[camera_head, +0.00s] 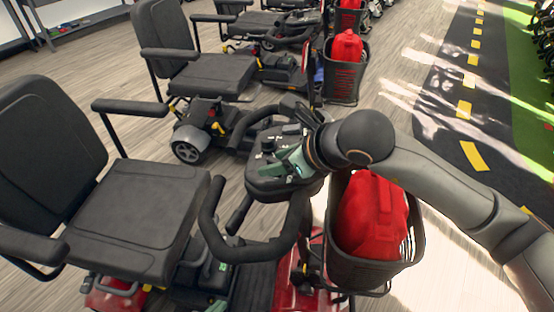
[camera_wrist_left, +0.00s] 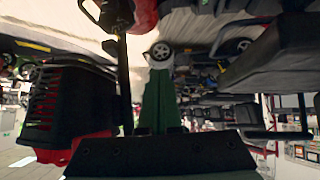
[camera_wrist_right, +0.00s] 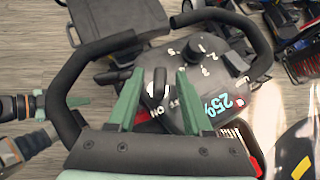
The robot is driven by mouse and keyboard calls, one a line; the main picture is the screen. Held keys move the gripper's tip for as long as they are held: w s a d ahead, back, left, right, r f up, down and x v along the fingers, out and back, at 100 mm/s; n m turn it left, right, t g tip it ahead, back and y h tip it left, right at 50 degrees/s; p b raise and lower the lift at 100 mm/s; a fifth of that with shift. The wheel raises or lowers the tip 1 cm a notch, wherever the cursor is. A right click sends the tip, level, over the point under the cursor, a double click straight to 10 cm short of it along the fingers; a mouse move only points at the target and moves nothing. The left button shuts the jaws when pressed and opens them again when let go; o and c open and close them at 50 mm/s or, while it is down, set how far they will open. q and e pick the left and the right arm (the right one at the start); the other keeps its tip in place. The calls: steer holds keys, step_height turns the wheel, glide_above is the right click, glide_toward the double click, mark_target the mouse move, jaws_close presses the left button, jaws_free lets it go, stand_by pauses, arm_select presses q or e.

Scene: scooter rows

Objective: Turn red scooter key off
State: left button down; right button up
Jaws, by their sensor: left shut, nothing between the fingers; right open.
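The red scooter (camera_head: 300,285) stands at the front of the head view, with its black seat at left. Its dark control console (camera_head: 272,178) lies under my right gripper (camera_head: 297,160). In the right wrist view the console (camera_wrist_right: 210,75) shows a lit display (camera_wrist_right: 222,103). A dark key knob (camera_wrist_right: 157,88) shows between the green fingers of my right gripper (camera_wrist_right: 159,80), which are apart; contact cannot be told. White ON lettering is beside the knob. My left gripper (camera_wrist_left: 159,85) is shut and empty in the left wrist view, away from the console.
Curved handlebars (camera_head: 215,225) surround the console. More scooters (camera_head: 200,75) stand behind. Open floor and a dark roadway (camera_head: 445,90) lie at right.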

steer(key=shift+c, duration=0.2)
steer(key=shift+c, duration=0.8)
jaws_close()
